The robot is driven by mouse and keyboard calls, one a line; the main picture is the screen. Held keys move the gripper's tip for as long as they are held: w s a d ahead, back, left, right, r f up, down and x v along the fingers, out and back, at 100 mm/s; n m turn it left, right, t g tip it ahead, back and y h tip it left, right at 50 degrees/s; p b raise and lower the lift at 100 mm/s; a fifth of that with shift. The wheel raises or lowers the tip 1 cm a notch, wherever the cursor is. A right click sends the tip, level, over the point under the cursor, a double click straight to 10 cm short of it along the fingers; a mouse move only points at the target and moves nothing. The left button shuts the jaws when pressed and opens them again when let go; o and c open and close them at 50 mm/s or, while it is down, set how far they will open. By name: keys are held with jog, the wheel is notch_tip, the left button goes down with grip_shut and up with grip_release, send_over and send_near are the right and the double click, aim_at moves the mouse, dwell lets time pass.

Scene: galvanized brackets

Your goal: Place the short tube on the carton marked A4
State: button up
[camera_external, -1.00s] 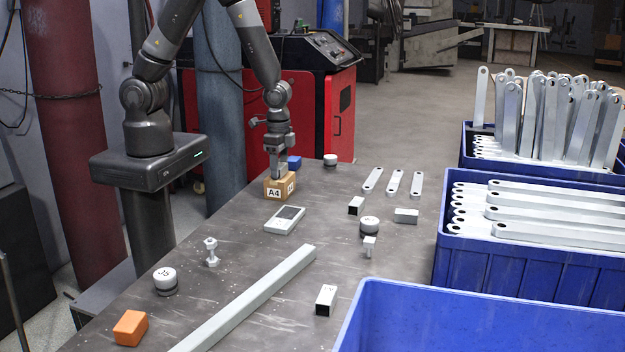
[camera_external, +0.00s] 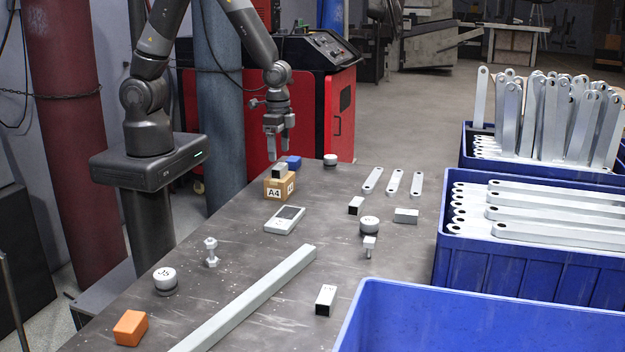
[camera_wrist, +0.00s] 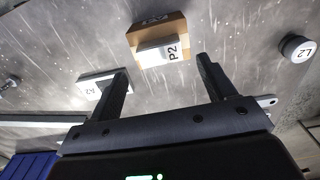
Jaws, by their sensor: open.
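The carton marked A4 (camera_external: 275,190) stands at the far left of the table. The short tube (camera_external: 280,171) lies on top of the carton; in the wrist view it shows as a pale block marked P2 (camera_wrist: 160,52) on the brown carton (camera_wrist: 158,28). My gripper (camera_external: 278,158) is above the tube, apart from it, with its jaws open and empty. In the wrist view the two fingers of my gripper (camera_wrist: 162,66) stand wide apart, on either side of the tube and short of it.
A blue block (camera_external: 294,162) and a round weight (camera_external: 330,160) stand near the carton. A grey device (camera_external: 285,220) lies in front of it. Other short tubes (camera_external: 356,205), a long bar (camera_external: 245,300) and an orange block (camera_external: 130,328) are on the table. Blue crates (camera_external: 530,270) line the right.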

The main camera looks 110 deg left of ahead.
notch_tip(320, 180, up, 7)
notch_tip(320, 180, up, 12)
jog(key=t, duration=0.3)
send_over(279, 166)
jog(key=s+d, duration=0.4)
jog(key=s, duration=0.2)
jog(key=s+d+r+t, duration=0.2)
jog(key=s+r, duration=0.6)
jog(key=s, duration=0.2)
jog(key=shift+s+d+t, duration=0.25)
jog(key=shift+d+t, duration=0.05)
jog(key=shift+d, duration=0.1)
